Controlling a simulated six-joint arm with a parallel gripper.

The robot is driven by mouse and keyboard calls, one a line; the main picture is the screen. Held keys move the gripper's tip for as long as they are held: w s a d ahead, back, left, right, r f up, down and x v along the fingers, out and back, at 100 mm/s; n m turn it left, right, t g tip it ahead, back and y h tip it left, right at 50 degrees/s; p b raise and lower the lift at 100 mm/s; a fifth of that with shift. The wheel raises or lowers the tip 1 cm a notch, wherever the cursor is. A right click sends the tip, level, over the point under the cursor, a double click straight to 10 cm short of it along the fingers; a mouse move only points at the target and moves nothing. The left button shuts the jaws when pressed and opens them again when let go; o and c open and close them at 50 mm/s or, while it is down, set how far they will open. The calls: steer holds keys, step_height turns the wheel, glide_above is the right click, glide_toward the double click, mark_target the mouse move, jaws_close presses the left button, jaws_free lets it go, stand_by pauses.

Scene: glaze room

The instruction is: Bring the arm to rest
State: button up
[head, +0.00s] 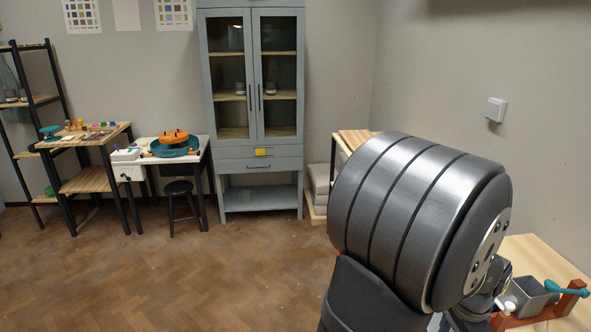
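My arm (420,220) fills the lower right of the head view, with a large grey ribbed joint nearest the camera. Part of my wrist shows behind it, low on the right, by the edge of a wooden table (525,252). My gripper's fingers are hidden behind the joint, so I cannot see their opening or whether they hold anything.
On the wooden table stand a grey square container (532,296), a reddish-brown stand (548,312) and a teal-handled tool (566,289). A grey glass-door cabinet (253,110), a stool (181,200) and work tables stand along the far wall. The floor (150,270) is clear.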

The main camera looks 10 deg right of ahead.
step_height(320, 180, up, 9)
step_height(320, 180, down, 13)
steer(key=shift+r, duration=0.2)
steer(key=shift+d+r, duration=0.1)
steer(key=shift+r, duration=0.25)
step_height(320, 180, up, 4)
steer(key=shift+f, duration=0.25)
steer(key=s+r, duration=0.6)
steer(key=s, duration=0.5)
steer(key=w+d+r, duration=0.2)
steer(key=w, duration=0.8)
steer(key=w+f, duration=0.2)
steer(key=w, duration=0.1)
steer(key=w+a+f, duration=0.1)
steer(key=w+f, duration=0.2)
steer(key=w, duration=0.1)
steer(key=w+a+f, duration=0.1)
steer(key=w+f, duration=0.1)
steer(key=w, duration=0.2)
steer(key=shift+a+f, duration=0.1)
steer(key=shift+f, duration=0.95)
